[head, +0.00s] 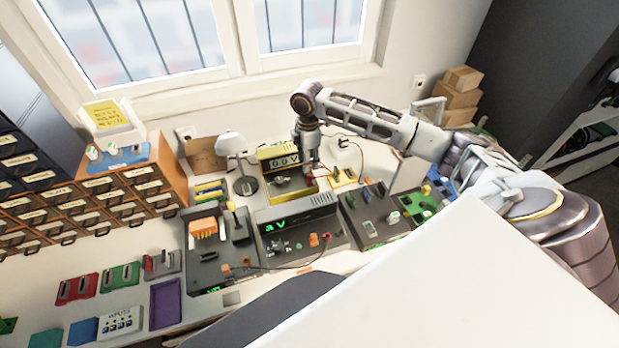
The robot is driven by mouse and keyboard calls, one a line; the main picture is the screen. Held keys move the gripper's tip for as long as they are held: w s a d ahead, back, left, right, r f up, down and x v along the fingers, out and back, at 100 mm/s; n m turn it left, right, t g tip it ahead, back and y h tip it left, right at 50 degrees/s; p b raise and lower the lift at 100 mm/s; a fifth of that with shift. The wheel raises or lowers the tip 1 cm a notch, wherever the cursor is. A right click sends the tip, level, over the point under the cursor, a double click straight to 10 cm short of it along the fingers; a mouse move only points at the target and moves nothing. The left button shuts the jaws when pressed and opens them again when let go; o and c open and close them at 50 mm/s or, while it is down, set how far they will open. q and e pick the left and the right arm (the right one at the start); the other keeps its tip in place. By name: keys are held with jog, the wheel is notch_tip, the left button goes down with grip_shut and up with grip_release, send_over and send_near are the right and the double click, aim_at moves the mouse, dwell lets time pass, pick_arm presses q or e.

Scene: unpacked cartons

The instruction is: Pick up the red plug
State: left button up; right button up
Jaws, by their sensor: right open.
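My right gripper (310,162) points down over the yellow-framed instrument (278,152) at the back of the bench. It is open, and its fingertips are small in this view. A small red bit (308,171) shows at the fingertips; it looks like the red plug, but it is too small to be sure. I cannot tell whether the fingers touch it. My left gripper is not in view.
A white lamp (232,145) stands left of the gripper. Labelled drawers (85,208) fill the left. A purple tray (165,303) lies at the front.

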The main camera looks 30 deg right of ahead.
aim_at(310, 175)
jog(key=shift+f, duration=2.05)
jog(key=shift+f, duration=0.15)
jog(key=shift+w+d+f+p, duration=0.1)
jog(key=shift+f+p, duration=0.15)
jog(key=shift+f, duration=0.6)
jog(key=shift+d+f+p, duration=0.15)
jog(key=shift+f+p, duration=0.05)
jog(key=shift+f, duration=0.6)
jog(key=shift+w+d+f+p, duration=0.1)
jog(key=shift+f+p, duration=0.15)
jog(key=shift+f, duration=0.6)
jog(key=shift+c, duration=0.5)
jog(key=c, duration=0.8)
